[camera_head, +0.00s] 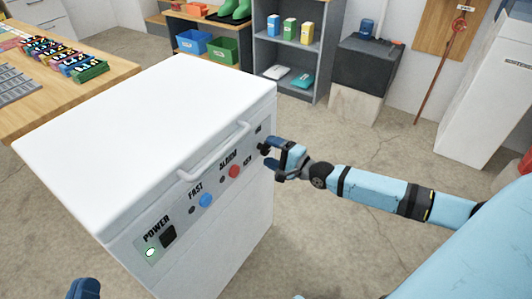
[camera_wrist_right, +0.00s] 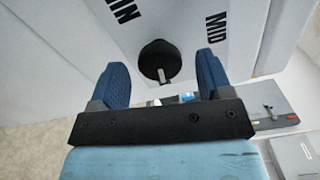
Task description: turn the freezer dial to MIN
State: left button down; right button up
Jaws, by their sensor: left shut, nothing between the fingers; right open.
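The white freezer (camera_head: 150,130) has a front panel with a power switch, a blue button and a red button. Its black dial (camera_wrist_right: 159,60) shows in the right wrist view, with a pale pointer mark toward the picture's bottom. My right gripper (camera_wrist_right: 160,70) is open, one finger on each side of the dial with visible gaps. In the head view my right gripper (camera_head: 268,152) is at the panel's right end. My left gripper (camera_head: 85,290) is shut and empty, partly cut off at the bottom left.
A freezer handle (camera_head: 215,155) sticks out above the panel. A wooden table (camera_head: 110,85) with colourful items stands behind the freezer at left. Shelves (camera_head: 290,65) and a dark box (camera_head: 365,65) stand at the back. The floor right of the freezer is clear.

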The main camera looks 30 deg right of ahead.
jog(key=shift+x, duration=1.15)
jog(key=c, duration=0.9)
